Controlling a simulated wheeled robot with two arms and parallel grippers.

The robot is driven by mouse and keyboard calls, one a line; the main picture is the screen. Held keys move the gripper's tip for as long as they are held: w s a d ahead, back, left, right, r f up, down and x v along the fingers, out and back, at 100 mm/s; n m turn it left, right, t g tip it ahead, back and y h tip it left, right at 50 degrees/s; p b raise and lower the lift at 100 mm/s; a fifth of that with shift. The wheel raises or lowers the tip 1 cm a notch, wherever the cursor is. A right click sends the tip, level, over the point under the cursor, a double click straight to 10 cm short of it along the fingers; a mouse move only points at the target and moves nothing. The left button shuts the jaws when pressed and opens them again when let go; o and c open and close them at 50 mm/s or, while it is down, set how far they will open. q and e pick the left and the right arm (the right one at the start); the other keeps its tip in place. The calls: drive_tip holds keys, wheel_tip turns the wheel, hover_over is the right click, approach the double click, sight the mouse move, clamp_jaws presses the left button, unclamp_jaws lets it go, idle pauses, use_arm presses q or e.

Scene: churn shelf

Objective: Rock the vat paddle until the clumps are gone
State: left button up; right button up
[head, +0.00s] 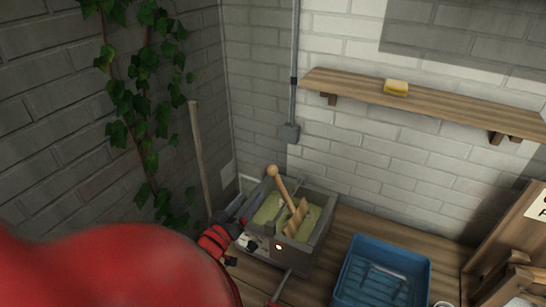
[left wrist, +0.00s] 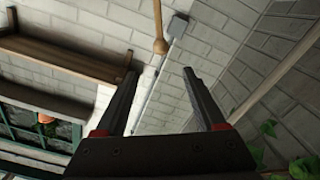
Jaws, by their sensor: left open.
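The vat (head: 316,248) is a grey box holding a pale yellow-green mass in the back corner. Clumps in it are too small to make out. The wooden paddle (head: 296,218) stands tilted in it, its handle leaning up and left to a round knob (head: 272,171). The knob also shows in the left wrist view (left wrist: 160,45), beyond the fingertips and roughly between them. My left gripper (head: 248,222) is at the vat's left side, open and empty, apart from the knob. Its two fingers (left wrist: 160,72) stand wide apart.
A blue crate (head: 347,282) stands right of the vat. A wooden shelf (head: 450,104) with a yellow sponge (head: 396,88) hangs on the wall. A pole (head: 199,155) and ivy (head: 140,105) are at left. A wooden rack (head: 510,235) stands at right.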

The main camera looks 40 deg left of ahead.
sight(270, 173)
use_arm(q)
drive_tip(key=b+x, duration=0.3)
drive_tip(key=x, duration=0.1)
drive_tip(key=b+x, duration=0.4)
drive_tip(key=x, duration=0.1)
drive_tip(key=shift+w+f, duration=0.25)
drive_tip(key=p+x, duration=0.2)
drive_tip(key=x, duration=0.2)
drive_tip(key=shift+r, duration=0.15)
drive_tip(key=shift+w+a, duration=0.25)
drive_tip(key=shift+w, duration=0.45)
clamp_jaws()
